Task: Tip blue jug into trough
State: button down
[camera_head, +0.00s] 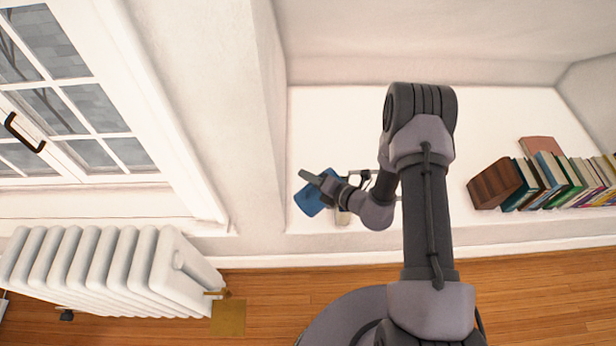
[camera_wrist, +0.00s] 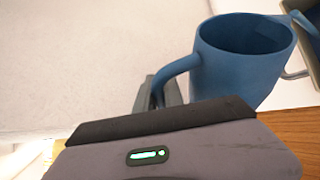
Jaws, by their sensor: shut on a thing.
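The blue jug (camera_head: 309,201) is at the end of my arm in the head view, over the white ledge. It fills the upper right of the wrist view (camera_wrist: 240,72), with its round mouth showing and its handle on the left. My gripper (camera_head: 321,181) is shut on the jug's handle; its grey fingers also show in the wrist view (camera_wrist: 160,93). How far the jug is tilted, and what it holds, I cannot tell. A box-like thing with a pale rim and dark inside, possibly the trough, is cut off at the wrist view's top right corner (camera_wrist: 313,38).
A small beige thing (camera_head: 343,217) shows partly behind my arm on the ledge (camera_head: 300,112). A row of books (camera_head: 560,180) stands on the right. A white radiator (camera_head: 110,268) and window (camera_head: 65,95) are on the left. Wooden floor (camera_head: 265,300) lies below the ledge.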

aim_at(306, 191)
jog(key=shift+w+d+r+m+y+p, duration=0.2)
jog(key=shift+w+d+r+m+y, duration=0.15)
jog(key=shift+d+r+m, duration=0.25)
jog(key=shift+w+d+r+m+y+p, duration=0.25)
jog(key=shift+w+d+r+m, duration=0.15)
jog(key=shift+d+r, duration=0.3)
dwell(1.6)
jog(key=shift+s+a+r, duration=0.1)
jog(key=shift+a, duration=0.1)
